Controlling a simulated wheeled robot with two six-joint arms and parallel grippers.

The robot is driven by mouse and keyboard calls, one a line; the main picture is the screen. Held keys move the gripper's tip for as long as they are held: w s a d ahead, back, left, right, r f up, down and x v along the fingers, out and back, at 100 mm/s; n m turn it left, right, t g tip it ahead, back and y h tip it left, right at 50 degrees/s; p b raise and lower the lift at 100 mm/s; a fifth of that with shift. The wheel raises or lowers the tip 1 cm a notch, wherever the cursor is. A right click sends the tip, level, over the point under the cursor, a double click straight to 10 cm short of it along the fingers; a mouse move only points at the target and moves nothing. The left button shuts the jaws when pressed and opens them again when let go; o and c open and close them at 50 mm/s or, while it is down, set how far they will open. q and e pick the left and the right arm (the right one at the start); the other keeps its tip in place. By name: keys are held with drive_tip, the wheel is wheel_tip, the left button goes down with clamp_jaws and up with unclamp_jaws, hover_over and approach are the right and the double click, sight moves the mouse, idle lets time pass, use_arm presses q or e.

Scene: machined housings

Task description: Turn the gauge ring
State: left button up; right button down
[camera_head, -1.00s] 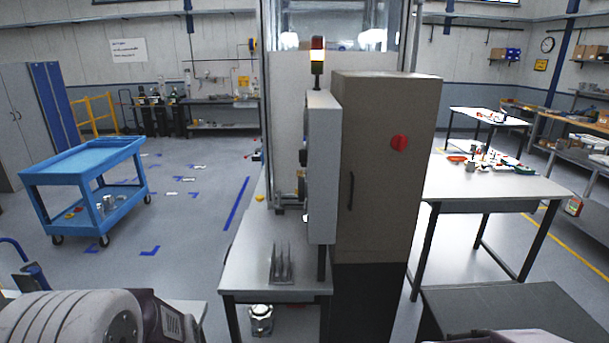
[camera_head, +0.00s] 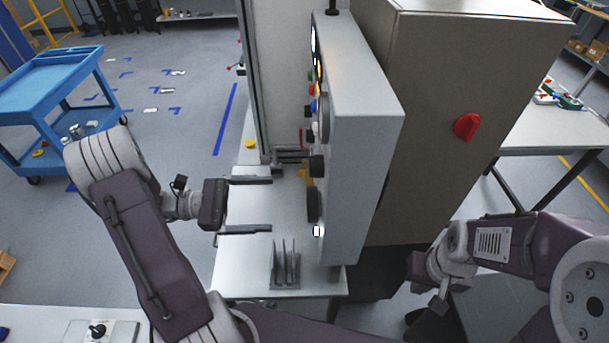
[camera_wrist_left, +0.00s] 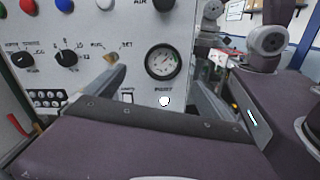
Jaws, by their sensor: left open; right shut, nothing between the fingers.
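The gauge (camera_wrist_left: 163,62) is a round white dial with a dark ring, low on a grey control panel in the left wrist view. In the head view its dark ring (camera_head: 313,203) shows nearly edge-on on the panel's left face. My left gripper (camera_head: 263,205) is open, its two fingers spread and pointing right at the panel. In the left wrist view its fingers (camera_wrist_left: 158,66) lie either side of the dial, with nothing held; they appear apart from the ring. My right gripper (camera_head: 437,302) is shut and empty, low at the right of the head view.
The panel (camera_head: 360,130) also carries selector knobs (camera_wrist_left: 66,58), coloured buttons and a lit white lamp (camera_wrist_left: 164,101) below the gauge. A finned bracket (camera_head: 285,268) stands on the bench (camera_head: 235,275) below my left gripper. A tall brown cabinet (camera_head: 440,90) stands right of the panel.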

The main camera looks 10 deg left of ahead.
sight(312, 204)
use_arm(q)
drive_tip(key=p+x, duration=0.4)
drive_tip(key=x, duration=0.5)
drive_tip(key=shift+s, duration=0.45)
drive_tip(key=shift+c, duration=0.6)
drive_tip(key=shift+f, duration=0.1)
drive_tip(key=c, duration=1.3)
drive_tip(key=shift+o, duration=0.2)
drive_tip(key=n+p, duration=0.3)
drive_tip(key=n, duration=0.1)
drive_tip(key=shift+n, duration=0.3)
drive_tip(key=o, duration=1.4)
use_arm(e)
wheel_tip(312, 204, up, 7)
drive_tip(key=shift+s, duration=0.25)
drive_tip(key=shift+r, duration=0.1)
